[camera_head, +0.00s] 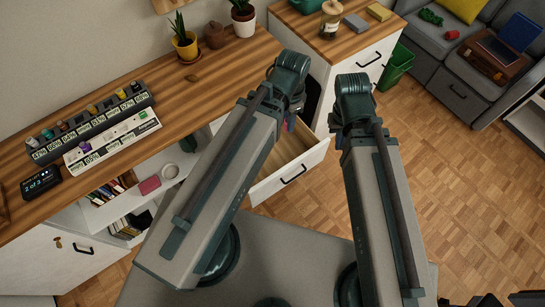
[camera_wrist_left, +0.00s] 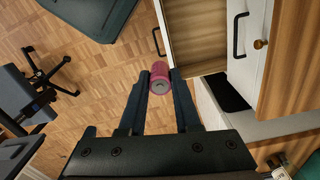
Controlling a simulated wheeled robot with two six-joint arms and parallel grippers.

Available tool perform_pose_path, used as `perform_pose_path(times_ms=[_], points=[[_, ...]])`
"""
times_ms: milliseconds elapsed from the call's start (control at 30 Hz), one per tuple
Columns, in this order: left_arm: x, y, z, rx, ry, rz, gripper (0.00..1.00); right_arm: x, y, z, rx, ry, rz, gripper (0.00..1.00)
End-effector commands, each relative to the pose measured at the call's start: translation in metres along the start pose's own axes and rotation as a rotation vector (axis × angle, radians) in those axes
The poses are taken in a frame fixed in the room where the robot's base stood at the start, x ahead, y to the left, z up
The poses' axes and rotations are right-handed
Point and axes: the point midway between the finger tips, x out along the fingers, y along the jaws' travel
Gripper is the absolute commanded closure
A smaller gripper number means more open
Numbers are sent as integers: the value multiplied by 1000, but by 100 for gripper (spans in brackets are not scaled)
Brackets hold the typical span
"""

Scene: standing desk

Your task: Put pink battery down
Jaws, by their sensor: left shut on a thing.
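The pink battery (camera_wrist_left: 159,76) is a short cylinder with a grey end, held between the fingertips of my left gripper (camera_wrist_left: 160,88) in the left wrist view. The gripper is shut on it, with floor and the side of an open drawer behind it.
On the wooden desk stand a dark battery rack (camera_head: 88,122) with percentage labels, a white rack (camera_head: 112,141) and a small display (camera_head: 40,182). Potted plants (camera_head: 184,40) stand at the back. Below are shelves with books (camera_head: 112,190).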

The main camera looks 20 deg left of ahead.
Motion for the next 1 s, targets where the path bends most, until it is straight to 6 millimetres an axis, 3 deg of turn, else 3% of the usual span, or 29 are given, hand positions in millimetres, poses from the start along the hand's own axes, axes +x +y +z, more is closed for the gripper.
perform_pose_path(times_ms=[33, 100, 1000], points=[[32, -6, -3, -21, 0, 0, 100, 31, -3, -2, -1, 0, 0, 100], [55, -12, -5, -53, 0, 0, 100, 54, -5, -3, -1, 0, 1, 100], [327, -92, -26, -460, 0, 0, 100, 325, -30, -20, -9, 3, 5, 100]])
